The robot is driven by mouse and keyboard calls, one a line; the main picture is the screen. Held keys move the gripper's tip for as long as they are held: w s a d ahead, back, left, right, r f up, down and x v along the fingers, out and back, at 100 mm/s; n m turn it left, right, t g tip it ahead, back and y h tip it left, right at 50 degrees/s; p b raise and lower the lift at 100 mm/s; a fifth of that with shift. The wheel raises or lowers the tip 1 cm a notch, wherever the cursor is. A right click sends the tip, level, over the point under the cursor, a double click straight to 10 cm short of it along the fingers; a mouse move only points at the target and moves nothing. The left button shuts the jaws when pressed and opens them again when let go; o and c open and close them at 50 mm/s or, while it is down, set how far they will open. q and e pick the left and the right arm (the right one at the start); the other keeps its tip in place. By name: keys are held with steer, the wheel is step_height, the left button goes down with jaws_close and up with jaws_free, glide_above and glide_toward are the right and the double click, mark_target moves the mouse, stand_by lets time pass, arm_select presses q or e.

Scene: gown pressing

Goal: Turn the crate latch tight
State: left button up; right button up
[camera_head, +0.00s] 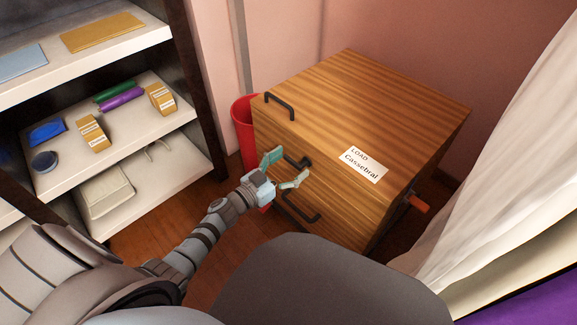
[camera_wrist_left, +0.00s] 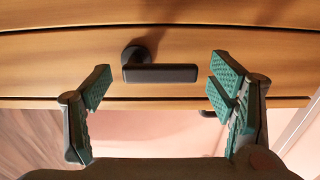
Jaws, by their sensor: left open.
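The wooden crate (camera_head: 350,110) stands on the floor by the wall, with a white label on it. Its dark latch (camera_head: 303,162) is on the face toward me, between two black handles. In the left wrist view the latch (camera_wrist_left: 160,74) is a short lever lying level, with its round pivot at its left end. My left gripper (camera_head: 285,168) is open at this face. In the left wrist view its green-padded fingers (camera_wrist_left: 160,82) stand to the left and right of the latch, with a gap on each side. My right gripper is not in view.
An upper black handle (camera_head: 280,106) and a lower one (camera_head: 301,209) stick out from the crate face. A red bin (camera_head: 242,130) stands behind its left side. Shelves (camera_head: 130,130) with small items are at left. A white curtain (camera_head: 500,150) hangs at right.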

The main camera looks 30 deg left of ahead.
arm_select(q)
steer(key=shift+c, duration=0.6)
steer(key=c, duration=1)
steer(key=shift+c, duration=0.2)
